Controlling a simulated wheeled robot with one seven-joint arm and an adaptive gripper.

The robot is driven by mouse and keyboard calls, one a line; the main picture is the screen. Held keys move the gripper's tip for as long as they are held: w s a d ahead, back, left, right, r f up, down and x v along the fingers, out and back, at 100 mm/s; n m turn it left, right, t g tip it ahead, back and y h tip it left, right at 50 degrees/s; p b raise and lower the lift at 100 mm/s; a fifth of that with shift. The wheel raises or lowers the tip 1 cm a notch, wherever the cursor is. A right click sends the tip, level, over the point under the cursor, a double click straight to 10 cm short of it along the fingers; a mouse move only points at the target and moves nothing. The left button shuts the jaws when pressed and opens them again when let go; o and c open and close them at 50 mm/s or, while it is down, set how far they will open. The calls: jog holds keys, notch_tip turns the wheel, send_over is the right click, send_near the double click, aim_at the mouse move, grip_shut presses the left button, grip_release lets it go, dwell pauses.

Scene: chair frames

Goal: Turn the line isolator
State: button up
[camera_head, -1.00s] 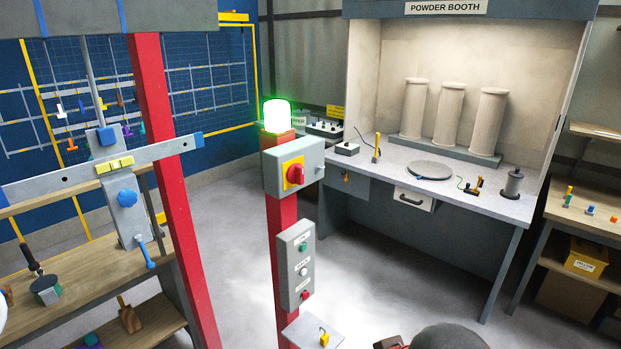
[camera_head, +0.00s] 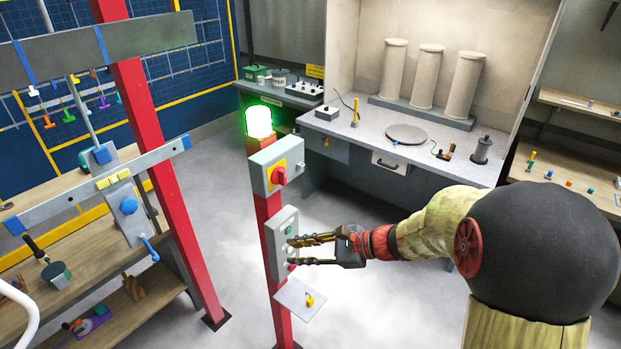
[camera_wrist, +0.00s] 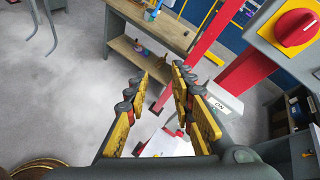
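The line isolator is a red rotary knob (camera_head: 280,176) on a yellow plate, on the side of a grey box (camera_head: 262,167) fixed to a red post. In the wrist view the red knob (camera_wrist: 296,27) shows at the upper right, apart from the fingers. My gripper (camera_head: 290,251) is below the isolator, in front of the grey push-button box (camera_head: 279,240) in the head view. Its fingers are apart with nothing between them. In the wrist view my gripper (camera_wrist: 166,84) also shows open. I cannot tell whether a fingertip touches the button box.
A lit green lamp (camera_head: 258,121) tops the post. A small shelf with a yellow padlock-like item (camera_head: 309,300) sits below the button box. A red frame post (camera_head: 160,180) stands left. The powder booth bench (camera_head: 370,135) is behind. Floor between is clear.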

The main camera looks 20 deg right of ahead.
jog(key=w+d+r+m+t, duration=0.3)
jog(key=w+r+m+t, duration=0.15)
jog(key=w, duration=0.25)
jog(key=m+t, duration=0.3)
jog(key=m, duration=0.2)
send_near(285, 179)
jog(key=w, duration=0.1)
jog(key=shift+h, duration=0.4)
jog(key=x, duration=0.4)
jog(key=b+x, duration=0.1)
jog(key=x, duration=0.3)
jog(key=shift+s+a+r, duration=0.15)
jog(key=shift+a, duration=0.25)
jog(key=shift+n, duration=0.25)
grip_shut()
